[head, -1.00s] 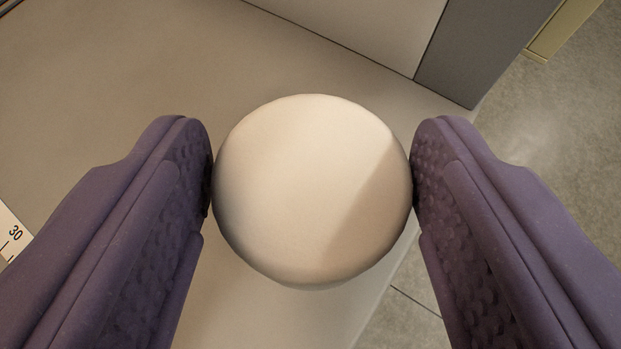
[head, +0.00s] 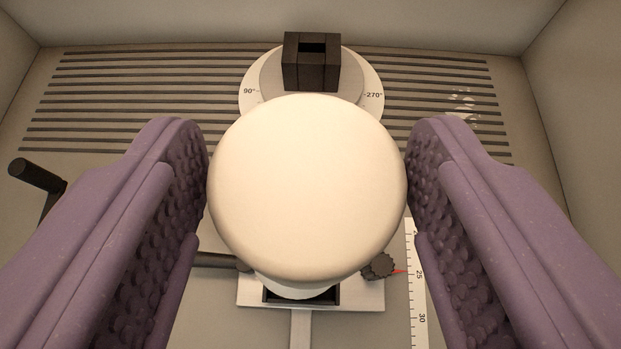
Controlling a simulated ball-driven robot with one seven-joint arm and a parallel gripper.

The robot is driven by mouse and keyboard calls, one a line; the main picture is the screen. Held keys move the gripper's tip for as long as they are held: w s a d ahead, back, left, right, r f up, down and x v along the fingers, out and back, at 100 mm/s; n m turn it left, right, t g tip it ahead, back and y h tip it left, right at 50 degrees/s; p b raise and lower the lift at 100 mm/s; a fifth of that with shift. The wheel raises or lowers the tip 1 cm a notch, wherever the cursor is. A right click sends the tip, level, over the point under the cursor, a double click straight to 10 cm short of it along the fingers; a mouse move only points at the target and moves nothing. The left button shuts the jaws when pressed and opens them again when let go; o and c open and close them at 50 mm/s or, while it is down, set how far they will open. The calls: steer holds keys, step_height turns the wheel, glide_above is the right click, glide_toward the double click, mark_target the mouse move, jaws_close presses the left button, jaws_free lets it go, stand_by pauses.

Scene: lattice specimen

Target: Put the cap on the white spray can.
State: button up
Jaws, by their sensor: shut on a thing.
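A round, cream-white cap (head: 307,185) fills the middle of the view, seen from above. My gripper (head: 307,180) is shut on it, with one purple textured finger at its left side and one at its right. Below the cap's near edge a pale rounded piece (head: 300,288) shows inside a dark holder. I cannot tell whether it is the white spray can or the cap's lower part; the cap hides most of what lies beneath.
A dark block with a square opening (head: 311,62) stands on a round dial (head: 375,85) at the back. A ruler (head: 416,295) and a knob (head: 378,266) lie at the right, a dark crank handle (head: 38,175) at the left. Slotted flooring (head: 130,95) and walls surround them.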

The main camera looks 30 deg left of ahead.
mark_target(288, 250)
steer(key=shift+s+a+r, duration=0.15)
steer(key=shift+a+r, duration=0.05)
steer(key=shift+a, duration=0.05)
steer(key=shift+f, duration=0.15)
steer(key=shift+f+b, duration=1.35)
steer(key=shift+f, duration=1.05)
steer(key=o, duration=0.4)
steer(key=shift+c, duration=1.4)
steer(key=shift+b, duration=0.35)
